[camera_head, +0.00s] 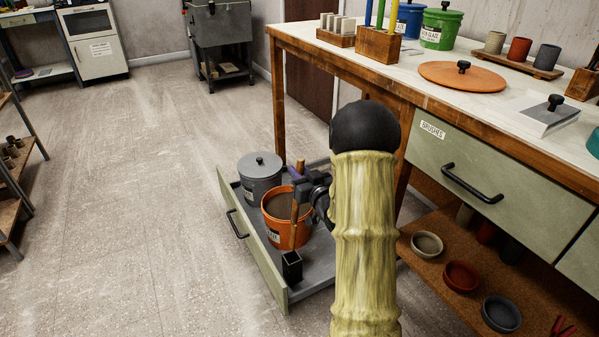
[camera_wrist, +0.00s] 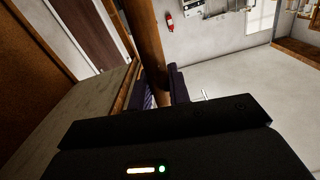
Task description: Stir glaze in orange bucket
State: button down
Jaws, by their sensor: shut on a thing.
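The orange bucket (camera_head: 272,236) stands open in the pulled-out drawer, with brownish glaze (camera_head: 279,206) inside. My gripper (camera_head: 299,184) is shut on a wooden stirring stick (camera_head: 294,232), beside and partly in front of the bucket. The stick is nearly upright and crosses in front of the bucket's wall. Its lower end is at the mouth of a small black square holder (camera_head: 292,268); I cannot tell whether it is inside or just above. In the wrist view the stick (camera_wrist: 150,45) runs up between my gripper's fingers (camera_wrist: 160,90). My arm hides the bucket's right surroundings.
A lidded grey bucket (camera_head: 261,180) stands behind the orange one in the drawer (camera_head: 252,245). The workbench (camera_head: 400,75) with blue and green buckets is above right. A lower shelf (camera_head: 440,275) holds several bowls. The floor at left is clear.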

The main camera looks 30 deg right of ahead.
jog(key=shift+r, duration=0.1)
jog(key=s+a+r+p, duration=0.2)
jog(key=a+r+p, duration=0.4)
jog(key=r+p, duration=0.8)
jog(key=s+a+r+p, duration=0.3)
jog(key=r+p, duration=1.1)
jog(key=p, duration=1.6)
jog(key=s+a+r+p, duration=0.2)
jog(key=a+r+p, duration=0.7)
jog(key=p, duration=1.3)
notch_tip(320, 180, up, 5)
jog(key=shift+s+r+h+p, duration=0.1)
jog(key=shift+s+h+p, duration=0.1)
jog(key=shift+h+p, duration=0.1)
jog(key=shift+a, duration=0.1)
